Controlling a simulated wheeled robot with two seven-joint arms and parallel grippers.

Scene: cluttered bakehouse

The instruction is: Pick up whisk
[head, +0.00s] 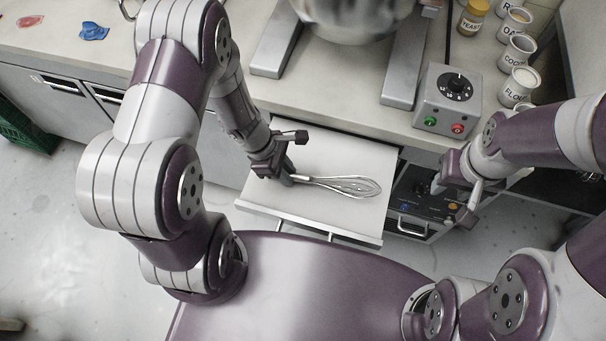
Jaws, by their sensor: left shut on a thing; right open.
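A metal wire whisk (347,185) lies in the open, white-bottomed drawer (320,150), its wire loops pointing right. My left gripper (286,176) reaches down into the drawer from above and is shut on the handle end of the whisk. The grip itself is partly hidden by the gripper body. My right gripper (461,201) is open and empty, to the right of the drawer in front of a dark appliance panel.
The worktop (335,100) above the drawer holds a large mixer (350,18), a grey control box (447,100) with a dial, and several labelled jars (518,52) at the right. A dark panel (425,198) with controls stands right of the drawer.

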